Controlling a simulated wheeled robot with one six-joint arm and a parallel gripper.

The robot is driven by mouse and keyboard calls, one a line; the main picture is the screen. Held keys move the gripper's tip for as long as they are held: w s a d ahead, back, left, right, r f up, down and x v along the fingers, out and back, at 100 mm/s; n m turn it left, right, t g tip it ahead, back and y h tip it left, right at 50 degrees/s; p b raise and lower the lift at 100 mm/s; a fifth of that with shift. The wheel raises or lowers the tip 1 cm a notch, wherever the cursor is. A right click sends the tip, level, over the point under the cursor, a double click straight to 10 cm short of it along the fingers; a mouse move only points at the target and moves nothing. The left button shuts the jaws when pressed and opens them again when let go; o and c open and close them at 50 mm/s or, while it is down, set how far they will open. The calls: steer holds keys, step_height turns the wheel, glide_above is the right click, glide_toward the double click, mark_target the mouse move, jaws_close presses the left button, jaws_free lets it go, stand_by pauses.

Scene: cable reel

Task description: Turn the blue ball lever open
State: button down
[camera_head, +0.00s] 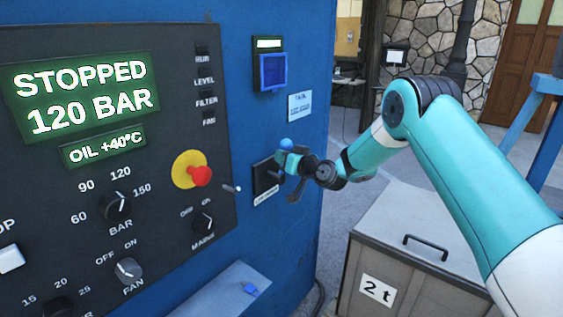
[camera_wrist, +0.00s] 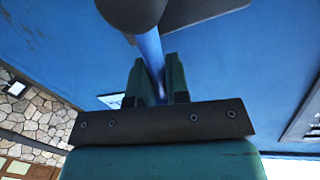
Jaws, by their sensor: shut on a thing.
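The blue ball lever (camera_head: 286,143) is on a black plate (camera_head: 265,181) at the right end of the blue cabinet front. Its ball shows just above my gripper (camera_head: 284,161) in the head view. In the wrist view the blue lever rod (camera_wrist: 149,50) runs from a dark round hub (camera_wrist: 132,10) down between the two fingers. My gripper (camera_wrist: 157,85) is shut on the rod. The ball end is hidden in the wrist view, and my fingers hide part of the lever in the head view.
Left of the lever are a red stop button (camera_head: 200,176) on yellow and a dark control panel (camera_head: 70,180) with a green "STOPPED 120 BAR" display. A blue-framed box (camera_head: 272,72) is above. A grey box marked "2 t" (camera_head: 400,253) stands at lower right, below my arm.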

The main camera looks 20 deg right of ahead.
steer(key=w+d+f+m+g+y+b, duration=0.1)
steer(key=d+f+m+b, duration=0.4)
steer(key=m, duration=0.7)
steer(key=shift+w+f+m+g+y+b, duration=0.35)
steer(key=shift+w+g+b, duration=0.35)
steer(key=shift+w, duration=0.55)
steer(key=shift+f, duration=0.1)
steer(key=c, duration=1.1)
jaws_free()
steer(key=shift+f, duration=0.1)
steer(key=b+v, duration=0.3)
steer(key=v, duration=1.4)
steer(key=shift+d+b, duration=0.2)
steer(key=shift+b, duration=0.15)
